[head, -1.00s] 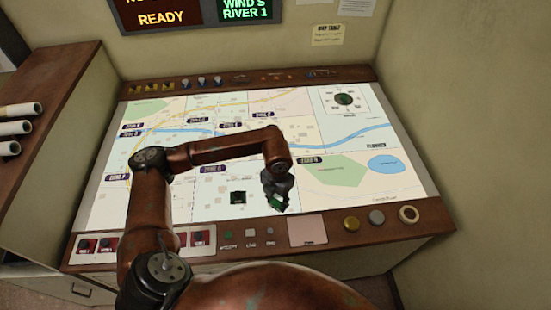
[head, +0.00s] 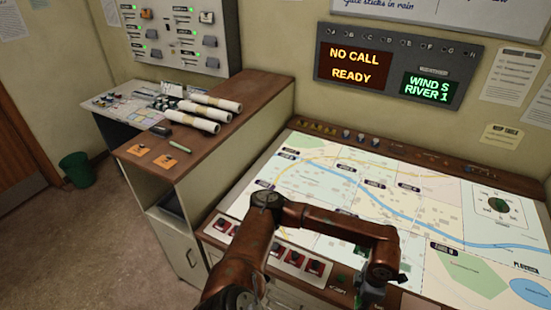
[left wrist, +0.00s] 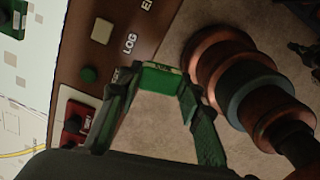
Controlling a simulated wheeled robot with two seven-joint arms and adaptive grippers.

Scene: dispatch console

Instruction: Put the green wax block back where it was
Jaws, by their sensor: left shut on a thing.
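The green wax block (left wrist: 160,78) is between the fingertips of my left gripper (left wrist: 158,85) in the left wrist view, with a pale marking on one face. The gripper is shut on it and holds it up near the console's brown front strip (left wrist: 110,55), with floor showing behind. In the head view my left gripper (head: 372,288) hangs near the console's front edge. The block is hard to make out there. My right gripper is not in view.
The lit map table (head: 330,190) fills the right side. A side cabinet (head: 235,110) carries rolled papers (head: 212,108), two orange cards (head: 172,161) and a slim green object (head: 181,145). A dark green piece (left wrist: 14,10) lies on the map. A green bin (head: 76,169) stands on the floor.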

